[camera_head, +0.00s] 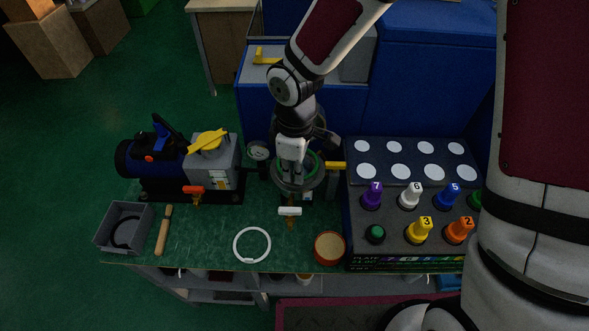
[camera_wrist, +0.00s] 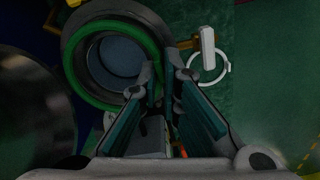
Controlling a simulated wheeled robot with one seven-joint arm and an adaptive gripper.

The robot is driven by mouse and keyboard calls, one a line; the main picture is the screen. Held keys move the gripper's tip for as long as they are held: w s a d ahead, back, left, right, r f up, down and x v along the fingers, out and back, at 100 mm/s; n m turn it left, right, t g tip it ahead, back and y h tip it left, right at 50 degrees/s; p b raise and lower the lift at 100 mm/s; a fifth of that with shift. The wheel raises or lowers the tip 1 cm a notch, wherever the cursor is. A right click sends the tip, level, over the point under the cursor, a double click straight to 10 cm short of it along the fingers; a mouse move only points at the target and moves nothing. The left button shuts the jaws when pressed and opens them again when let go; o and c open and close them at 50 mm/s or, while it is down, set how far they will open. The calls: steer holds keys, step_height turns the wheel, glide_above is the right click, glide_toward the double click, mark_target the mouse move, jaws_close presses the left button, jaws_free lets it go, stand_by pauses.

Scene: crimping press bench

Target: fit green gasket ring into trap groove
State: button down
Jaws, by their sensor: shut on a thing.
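The green gasket ring (camera_head: 313,161) is at the top of the round grey trap body (camera_head: 316,184). In the wrist view the green ring (camera_wrist: 106,24) curves just inside the trap's dark rim (camera_wrist: 73,33), around a blue-grey round opening. My gripper (camera_head: 291,178) is above the trap, with its fingers at the ring's side. In the wrist view my gripper (camera_wrist: 167,75) has its fingertips close together at the ring's right edge, shut on the ring. The fingers hide part of the ring. I cannot tell whether it is seated in the groove.
A white ring (camera_head: 252,245) and a round orange-topped tin (camera_head: 329,247) lie in front. A blue pump (camera_head: 150,160) stands left, and a rack of numbered pegs (camera_head: 390,215) right. A grey bin (camera_head: 124,228) with a black ring is at far left. White-handled valve (camera_head: 290,211) projects forward.

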steer(key=shift+f+b, duration=0.5)
steer(key=shift+f, duration=0.25)
steer(key=c, duration=1.7)
jaws_free()
step_height(320, 180, up, 12)
